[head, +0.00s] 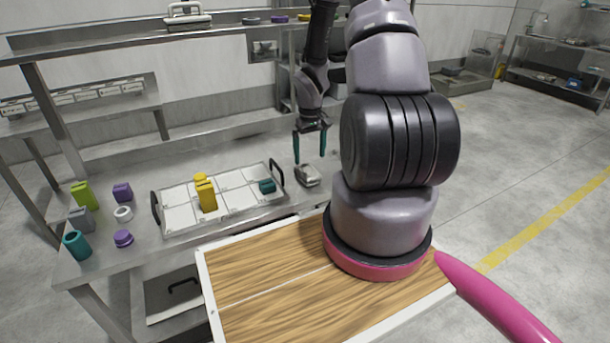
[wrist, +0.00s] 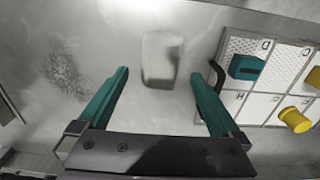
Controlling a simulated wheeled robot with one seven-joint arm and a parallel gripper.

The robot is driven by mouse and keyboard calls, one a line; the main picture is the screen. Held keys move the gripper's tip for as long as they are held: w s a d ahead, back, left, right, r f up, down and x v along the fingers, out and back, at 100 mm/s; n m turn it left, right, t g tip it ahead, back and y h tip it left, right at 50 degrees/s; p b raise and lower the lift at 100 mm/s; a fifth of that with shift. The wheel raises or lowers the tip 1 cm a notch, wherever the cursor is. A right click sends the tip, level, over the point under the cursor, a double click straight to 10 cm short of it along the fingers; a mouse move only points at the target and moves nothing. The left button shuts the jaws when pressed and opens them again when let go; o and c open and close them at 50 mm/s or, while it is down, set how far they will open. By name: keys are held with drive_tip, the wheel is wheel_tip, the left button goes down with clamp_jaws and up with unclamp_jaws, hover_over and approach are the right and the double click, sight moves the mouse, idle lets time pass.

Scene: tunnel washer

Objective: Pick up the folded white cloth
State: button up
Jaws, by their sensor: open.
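The folded white cloth (head: 307,175) lies on the metal table to the right of the tray, a small rounded block in the head view. In the wrist view the cloth (wrist: 160,60) is a pale upright rectangle, ahead of the fingertips and roughly centred between them. My gripper (head: 310,147) is open and empty above the cloth, with its two teal fingers pointing down. In the wrist view my gripper (wrist: 159,85) shows its fingers wide apart, one on each side of the cloth's line, not touching it.
A white compartment tray (head: 172,221) with black handles stands left of the cloth, holding yellow items (head: 206,195) and a teal block (head: 267,186). Its handle (wrist: 216,76) is close to the right finger. Several coloured items sit at the table's left. A shelf (head: 130,45) runs above.

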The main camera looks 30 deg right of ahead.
sight(308, 171)
drive_tip(key=f, duration=0.6)
drive_tip(key=shift+w+a+f, duration=0.1)
drive_tip(key=shift+w+f, duration=0.3)
drive_tip(key=c, duration=1.2)
drive_tip(key=shift+r, duration=0.15)
